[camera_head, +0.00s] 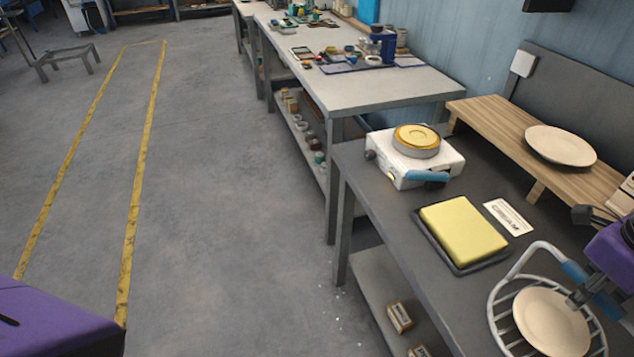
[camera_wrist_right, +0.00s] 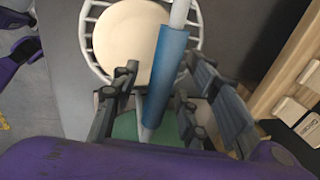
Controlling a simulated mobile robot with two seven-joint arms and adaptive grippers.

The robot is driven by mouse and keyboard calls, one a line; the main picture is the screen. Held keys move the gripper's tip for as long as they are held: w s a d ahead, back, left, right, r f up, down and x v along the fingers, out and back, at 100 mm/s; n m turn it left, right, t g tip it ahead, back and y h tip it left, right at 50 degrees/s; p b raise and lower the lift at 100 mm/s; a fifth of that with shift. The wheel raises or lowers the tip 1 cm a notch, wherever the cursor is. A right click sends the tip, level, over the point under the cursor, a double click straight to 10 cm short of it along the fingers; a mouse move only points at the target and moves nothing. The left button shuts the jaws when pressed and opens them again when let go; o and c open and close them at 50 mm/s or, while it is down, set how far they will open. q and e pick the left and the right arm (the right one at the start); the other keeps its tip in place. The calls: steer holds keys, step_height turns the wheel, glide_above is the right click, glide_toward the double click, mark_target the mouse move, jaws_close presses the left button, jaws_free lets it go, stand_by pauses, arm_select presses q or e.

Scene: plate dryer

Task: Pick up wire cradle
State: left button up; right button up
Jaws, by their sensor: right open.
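The wire cradle (camera_head: 493,322) is a white wire basket with a tall arched handle and a blue grip, at the lower right in the head view. It stands on the dark bench and holds a cream plate (camera_head: 551,324). In the right wrist view the cradle's rim (camera_wrist_right: 87,48) shows at the top, behind the blue grip (camera_wrist_right: 165,70). My right gripper (camera_head: 583,293) is at the handle. In the wrist view its open fingers (camera_wrist_right: 160,92) lie on either side of the blue grip. Whether they touch it I cannot tell.
A yellow pad on a dark tray (camera_head: 462,262), a label card (camera_head: 508,217) and a white device with a round yellow top (camera_head: 414,165) are on the bench. A wooden shelf (camera_head: 500,135) with another plate (camera_head: 560,146) runs along the wall.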

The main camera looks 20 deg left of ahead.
steer(key=shift+f, duration=0.2)
stand_by(0.4)
jaws_close()
